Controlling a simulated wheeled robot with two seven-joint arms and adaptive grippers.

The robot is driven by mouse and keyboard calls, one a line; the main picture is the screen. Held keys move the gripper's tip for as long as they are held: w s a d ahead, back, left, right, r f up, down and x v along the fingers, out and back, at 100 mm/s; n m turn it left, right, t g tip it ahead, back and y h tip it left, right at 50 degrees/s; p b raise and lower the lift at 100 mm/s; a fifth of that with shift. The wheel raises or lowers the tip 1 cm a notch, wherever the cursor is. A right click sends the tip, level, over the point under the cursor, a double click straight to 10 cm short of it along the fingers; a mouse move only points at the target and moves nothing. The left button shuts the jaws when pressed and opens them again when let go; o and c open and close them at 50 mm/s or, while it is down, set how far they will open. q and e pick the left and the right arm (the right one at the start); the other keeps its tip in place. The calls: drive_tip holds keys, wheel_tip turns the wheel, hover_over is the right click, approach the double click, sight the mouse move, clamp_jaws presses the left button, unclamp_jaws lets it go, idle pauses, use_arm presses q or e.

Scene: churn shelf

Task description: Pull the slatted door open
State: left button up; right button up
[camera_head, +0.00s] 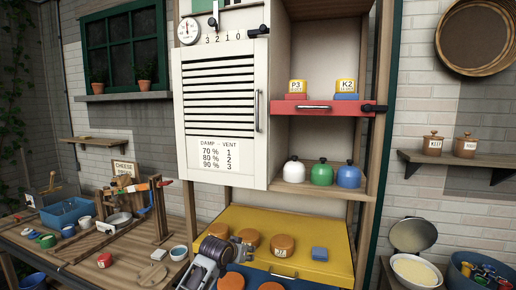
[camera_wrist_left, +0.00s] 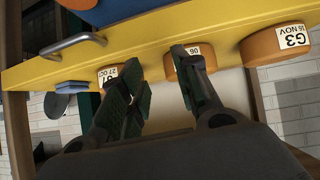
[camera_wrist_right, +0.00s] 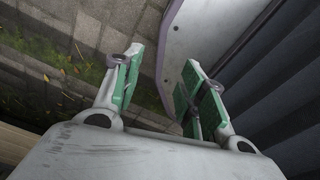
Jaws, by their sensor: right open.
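The slatted door (camera_head: 219,90) is white with dark slats in its upper part and stands upright on the left of the shelf unit. It looks shut. Its slim upright handle (camera_head: 257,111) is at the right edge. A damp-vent card (camera_head: 219,152) is on its lower part. My left gripper (camera_head: 243,248) is low in the head view, in front of the yellow shelf and well below the door. In the left wrist view its fingers (camera_wrist_left: 158,85) are apart and empty. My right gripper (camera_wrist_right: 160,85) shows only in the right wrist view, open and empty, away from the door.
A yellow shelf (camera_head: 325,272) with orange cheeses (camera_head: 282,245) is near my left gripper. A red drawer (camera_head: 330,107) sticks out right of the door. A black knob (camera_head: 258,31) is above the door. A cluttered workbench (camera_head: 80,262) stands at the left.

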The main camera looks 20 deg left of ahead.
sight(258, 127)
use_arm(q)
wheel_tip(258, 127, up, 32)
drive_tip(key=s+t+h, duration=0.1)
drive_tip(key=s+t, duration=0.1)
drive_tip(key=t, duration=0.2)
drive_tip(key=s+r+t, duration=0.1)
drive_tip(key=s+r, duration=0.2)
drive_tip(key=r, duration=0.4)
drive_tip(key=s+d+r+m+t+h, duration=0.1)
drive_tip(key=s+r, duration=0.3)
drive_tip(key=r, duration=0.4)
drive_tip(key=s+r+t, duration=0.1)
drive_tip(key=s+r, duration=0.3)
drive_tip(key=r, duration=0.3)
drive_tip(key=shift+d+r+m+h, duration=0.2)
drive_tip(key=shift+m+h, duration=0.1)
drive_tip(key=shift+m, duration=0.1)
use_arm(e)
drive_tip(key=shift+a, duration=0.45)
use_arm(q)
drive_tip(key=shift+w, duration=0.1)
use_arm(e)
drive_tip(key=shift+d, duration=0.2)
